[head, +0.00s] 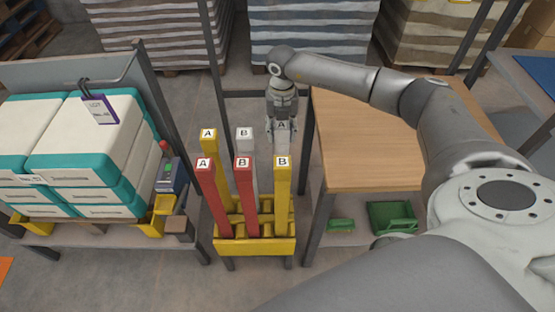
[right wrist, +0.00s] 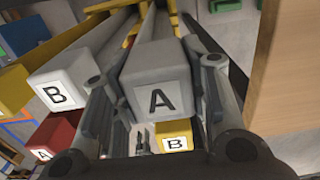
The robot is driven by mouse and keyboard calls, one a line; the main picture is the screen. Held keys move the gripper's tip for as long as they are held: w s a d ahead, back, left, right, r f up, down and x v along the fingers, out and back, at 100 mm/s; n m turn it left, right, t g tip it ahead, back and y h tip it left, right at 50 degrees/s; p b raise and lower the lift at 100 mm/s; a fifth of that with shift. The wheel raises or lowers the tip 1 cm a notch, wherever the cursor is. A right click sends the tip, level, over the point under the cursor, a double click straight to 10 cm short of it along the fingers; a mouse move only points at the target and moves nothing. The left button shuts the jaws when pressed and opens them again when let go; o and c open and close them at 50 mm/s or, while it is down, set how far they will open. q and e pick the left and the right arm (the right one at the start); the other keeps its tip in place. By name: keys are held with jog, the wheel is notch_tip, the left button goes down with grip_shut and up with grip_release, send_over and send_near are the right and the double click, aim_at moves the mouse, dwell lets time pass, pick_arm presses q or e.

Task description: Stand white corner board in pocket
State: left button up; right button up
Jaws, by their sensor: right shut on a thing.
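My right gripper (head: 282,132) is shut on the white corner board marked A (head: 282,146), just below its top end. In the right wrist view, the white A board (right wrist: 160,80) sits between the two fingers (right wrist: 157,105), and its shaft runs away toward the yellow rack. The board looks about upright at the rack's back right, behind the yellow B board (head: 283,185). Its lower end is hidden, so I cannot tell whether it is inside a pocket. The yellow pocket rack (head: 255,246) stands on the floor. My left gripper is out of view.
The rack also holds a white B board (head: 246,140), a yellow A board (head: 209,143), a red A board (head: 212,195) and a red B board (head: 246,200). A wooden table (head: 365,140) stands close on the right.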

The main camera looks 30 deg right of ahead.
pick_arm(q)
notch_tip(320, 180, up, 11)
jog(key=p, duration=1)
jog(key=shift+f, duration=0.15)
pick_arm(e)
notch_tip(320, 180, up, 16)
jog(key=shift+f, duration=0.25)
jog(key=shift+w, duration=0.1)
